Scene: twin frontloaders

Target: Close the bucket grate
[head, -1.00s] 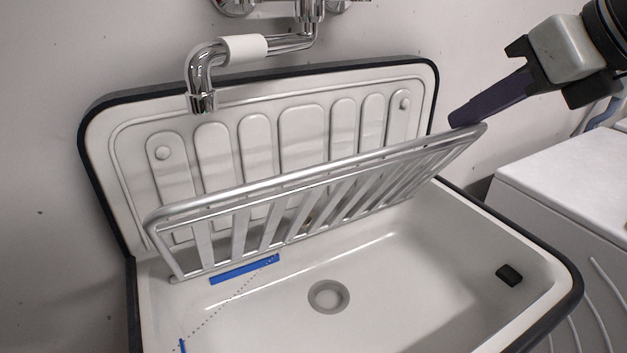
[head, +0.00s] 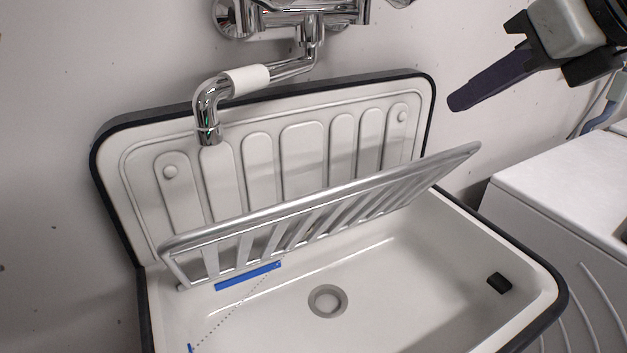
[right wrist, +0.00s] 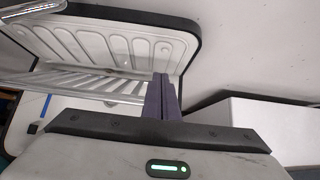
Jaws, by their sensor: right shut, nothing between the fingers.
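The bucket grate (head: 330,203) is a silver barred frame hinged near the back of the white sink (head: 400,262). It stands tilted up, leaning forward from the ribbed backsplash, with its free edge raised over the basin. It also shows in the right wrist view (right wrist: 85,83). My right gripper (head: 455,105) is shut and empty. In the head view it is above the grate's right upper corner, with a visible gap. In the right wrist view its dark fingers (right wrist: 161,97) overlap the grate's right end. My left gripper is not in view.
A chrome faucet (head: 207,110) hangs over the left part of the backsplash (head: 300,145). A white front-loading machine (head: 570,190) stands close to the sink's right.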

